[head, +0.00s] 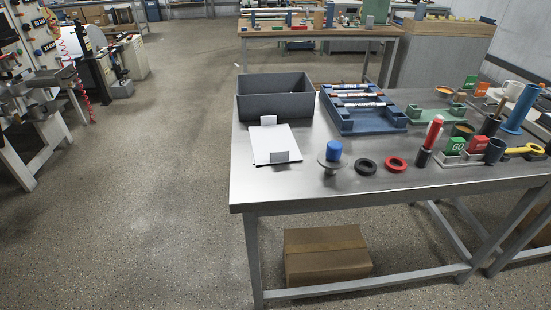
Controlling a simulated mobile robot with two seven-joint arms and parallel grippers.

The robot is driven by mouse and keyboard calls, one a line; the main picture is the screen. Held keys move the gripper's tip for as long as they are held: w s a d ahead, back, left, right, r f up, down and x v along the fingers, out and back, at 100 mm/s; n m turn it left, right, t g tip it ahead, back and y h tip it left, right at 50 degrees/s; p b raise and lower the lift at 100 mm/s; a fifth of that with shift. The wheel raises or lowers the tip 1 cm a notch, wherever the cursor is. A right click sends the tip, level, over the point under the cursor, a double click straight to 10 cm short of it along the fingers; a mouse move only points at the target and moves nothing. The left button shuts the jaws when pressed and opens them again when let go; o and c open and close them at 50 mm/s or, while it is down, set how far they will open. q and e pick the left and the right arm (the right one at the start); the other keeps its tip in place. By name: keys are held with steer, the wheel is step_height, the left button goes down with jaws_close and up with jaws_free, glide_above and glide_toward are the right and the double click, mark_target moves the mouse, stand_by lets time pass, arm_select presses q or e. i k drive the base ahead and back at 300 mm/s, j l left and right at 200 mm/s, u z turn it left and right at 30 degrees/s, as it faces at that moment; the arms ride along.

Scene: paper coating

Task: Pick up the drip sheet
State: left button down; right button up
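A white sheet (273,140), which I take to be the drip sheet, lies flat on the metal table (330,187) near its left end. It is in front of the dark grey open bin. A small pale upright tab (268,120) stands at its far edge and another (281,156) at its near edge. I cannot tell whether these tabs are part of the sheet. Neither of my grippers is in view.
The grey bin (275,107) is behind the sheet, and a blue rack (361,121) holds several marker-like rods. A blue-topped piece (333,151), a black ring (366,167) and a red ring (396,164) are to the right. A cardboard box (326,254) sits below.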

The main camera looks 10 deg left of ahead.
mark_target(272, 143)
steer(key=k+l+z, duration=0.15)
steer(key=k+z, duration=0.2)
steer(key=k, duration=0.35)
steer(key=z, duration=1.45)
steer(key=j+z, duration=0.1)
steer(key=z, duration=0.65)
steer(key=k+j+z, duration=0.1)
steer(key=z, duration=0.3)
steer(key=k+j, duration=0.3)
steer(key=j, duration=0.2)
steer(key=k+j, duration=0.3)
steer(key=j, duration=0.15)
steer(key=k+j, duration=0.3)
steer(key=j, duration=0.2)
steer(key=k+j, duration=0.3)
steer(key=j, duration=0.15)
steer(key=k+j, duration=0.3)
steer(key=j, duration=0.2)
steer(key=k+j, duration=0.3)
steer(key=j, duration=0.15)
steer(key=k+j, duration=0.3)
steer(key=j, duration=0.2)
